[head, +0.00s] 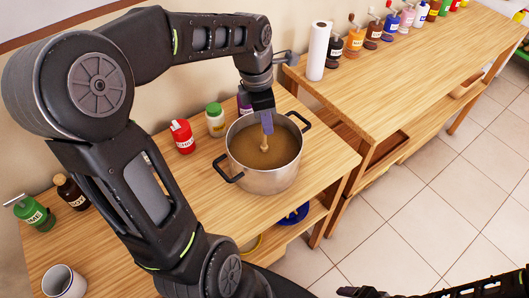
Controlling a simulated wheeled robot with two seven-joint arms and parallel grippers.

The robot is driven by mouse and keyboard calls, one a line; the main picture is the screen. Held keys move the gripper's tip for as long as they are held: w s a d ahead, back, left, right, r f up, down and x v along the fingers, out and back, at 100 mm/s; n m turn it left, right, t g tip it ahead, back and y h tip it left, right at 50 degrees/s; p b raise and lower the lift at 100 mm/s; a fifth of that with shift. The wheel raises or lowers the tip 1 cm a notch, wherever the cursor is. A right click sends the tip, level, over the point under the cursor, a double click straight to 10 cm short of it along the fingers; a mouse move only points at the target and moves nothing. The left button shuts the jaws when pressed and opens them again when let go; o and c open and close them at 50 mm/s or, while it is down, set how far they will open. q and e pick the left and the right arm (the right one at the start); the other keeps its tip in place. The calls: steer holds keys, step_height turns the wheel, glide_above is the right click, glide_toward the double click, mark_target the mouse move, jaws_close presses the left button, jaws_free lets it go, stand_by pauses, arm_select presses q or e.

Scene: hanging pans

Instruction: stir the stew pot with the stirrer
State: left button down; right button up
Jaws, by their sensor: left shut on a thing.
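The stew pot (265,178) is a steel pot with two black handles, filled with brown stew, standing on the wooden table. My left gripper (266,118) is above the pot, pointing down, shut on the stirrer (265,136). The stirrer is light wood and upright, with its lower end at or in the stew near the pot's middle. Its upper part is hidden by the gripper. A dark part at the bottom right edge may be my right arm; its gripper cannot be made out.
A red bottle (182,137), a green-capped jar (215,120) and a purple bottle (244,101) stand behind the pot. A paper roll (318,51) and several bottles line the higher counter (400,75). A white cup (64,283) and a green bottle (34,212) are at left.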

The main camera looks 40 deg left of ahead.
arm_select(q)
step_height(320, 180, up, 8)
steer(key=p, duration=0.6)
stand_by(0.6)
